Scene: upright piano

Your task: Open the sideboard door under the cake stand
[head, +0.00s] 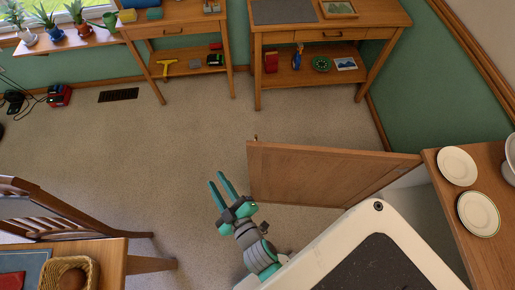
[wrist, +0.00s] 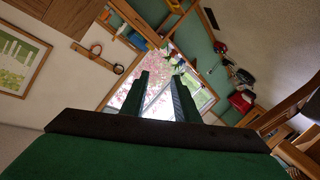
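The wooden sideboard (head: 482,255) stands at the right edge of the head view. Its door (head: 320,175) stands wide open, swung out to the left, with a small knob (head: 256,138) by its free edge. Pale interior shows behind the door near the sideboard. A white piece at the right edge, perhaps the cake stand (head: 511,150), is cut off by the frame. My gripper (head: 222,182) is open and empty, just left of the door's free edge and apart from it. In the wrist view its two fingers (wrist: 158,100) are spread, with nothing between them.
Two plates (head: 457,166) (head: 479,214) lie on the sideboard top. A chair (head: 50,210) and a table with a basket (head: 70,275) are at the lower left. Shelved tables (head: 330,35) line the back wall. The carpet between is clear.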

